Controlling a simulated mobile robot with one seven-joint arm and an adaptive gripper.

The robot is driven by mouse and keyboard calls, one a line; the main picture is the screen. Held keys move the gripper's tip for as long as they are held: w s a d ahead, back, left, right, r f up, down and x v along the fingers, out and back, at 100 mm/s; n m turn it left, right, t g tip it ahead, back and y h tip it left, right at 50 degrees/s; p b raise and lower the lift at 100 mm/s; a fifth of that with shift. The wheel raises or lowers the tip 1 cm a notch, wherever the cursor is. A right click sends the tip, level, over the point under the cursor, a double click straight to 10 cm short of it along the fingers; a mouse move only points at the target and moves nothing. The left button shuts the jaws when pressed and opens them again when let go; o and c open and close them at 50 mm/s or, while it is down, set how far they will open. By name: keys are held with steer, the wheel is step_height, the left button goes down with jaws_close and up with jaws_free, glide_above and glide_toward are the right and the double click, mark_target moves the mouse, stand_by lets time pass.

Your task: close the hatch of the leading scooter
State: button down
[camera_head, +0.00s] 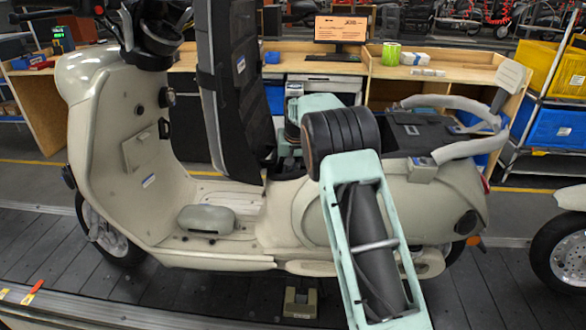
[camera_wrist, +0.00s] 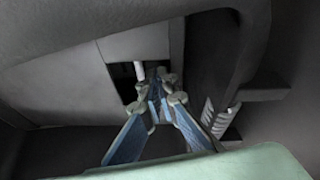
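The leading scooter (camera_head: 345,215) is cream and stands upright on the slat conveyor, its front to the left. Its long black hatch, the seat (camera_head: 235,90), stands raised nearly upright above the middle of the body. My arm reaches over the scooter's rear body from the lower right. In the head view my gripper is mostly hidden behind my wrist and the raised seat. In the wrist view my gripper (camera_wrist: 156,82) has blue and pale fingers pointing into a dark, grey-walled space. Whether they touch anything is unclear, and their gap is hard to judge.
A second scooter's front wheel (camera_head: 560,252) shows at the right edge. A grab rail (camera_head: 450,104) and backrest (camera_head: 510,76) rise at the leading scooter's rear. Behind stand a wooden workbench (camera_head: 420,75) and a shelf with a yellow bin (camera_head: 552,68).

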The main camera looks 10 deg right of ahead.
steer(key=shift+a, duration=0.35)
